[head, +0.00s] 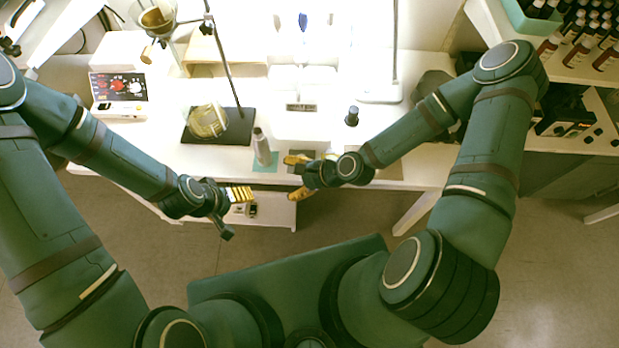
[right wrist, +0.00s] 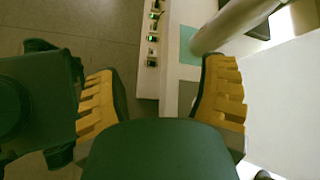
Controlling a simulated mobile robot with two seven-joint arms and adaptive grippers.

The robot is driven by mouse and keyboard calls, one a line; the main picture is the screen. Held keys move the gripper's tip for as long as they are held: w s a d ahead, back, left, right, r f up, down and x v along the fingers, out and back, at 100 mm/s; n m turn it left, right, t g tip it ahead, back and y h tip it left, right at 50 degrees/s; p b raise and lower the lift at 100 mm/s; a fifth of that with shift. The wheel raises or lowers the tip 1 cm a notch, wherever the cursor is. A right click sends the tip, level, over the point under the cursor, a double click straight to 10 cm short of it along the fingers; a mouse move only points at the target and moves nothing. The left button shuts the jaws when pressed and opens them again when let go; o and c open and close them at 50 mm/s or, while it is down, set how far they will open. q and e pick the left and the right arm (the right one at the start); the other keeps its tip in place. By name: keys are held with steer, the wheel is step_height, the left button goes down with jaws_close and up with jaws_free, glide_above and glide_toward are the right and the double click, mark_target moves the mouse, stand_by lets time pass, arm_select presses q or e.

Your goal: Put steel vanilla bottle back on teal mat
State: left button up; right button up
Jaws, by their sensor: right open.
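A grey metallic bottle with a dark cap (head: 262,147) stands upright with its base on the teal mat (head: 272,168), near the table's front edge. I cannot read its label. In the right wrist view the bottle (right wrist: 232,24) rises beside the visible part of the teal mat (right wrist: 203,47). My right gripper (head: 298,177) is open and empty, just right of the bottle and apart from it. Its two yellow fingers are spread in the right wrist view (right wrist: 160,98). My left gripper (head: 240,194) is in front of the table, left of the bottle; its opening is unclear.
A small dark bottle (head: 352,116) stands right on the table. A round glass vessel (head: 208,121) rests on a black base at left, near a stand rod. A hotplate device (head: 118,87) is far left. Several bottles (head: 590,40) fill the right shelf. A brown mat (head: 388,171) is bare.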

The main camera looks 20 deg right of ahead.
steer(key=s+d+r+n+g+h, duration=0.1)
steer(key=s+d+n+h, duration=0.3)
steer(key=n, duration=1.1)
steer(key=shift+d+r+n+g+h, duration=0.2)
steer(key=shift+n+g+h, duration=0.1)
steer(key=shift+g+h, duration=0.4)
steer(key=shift+f, duration=0.1)
steer(key=f+b, duration=0.3)
steer(key=shift+s+a, duration=0.15)
steer(key=shift+s, duration=0.1)
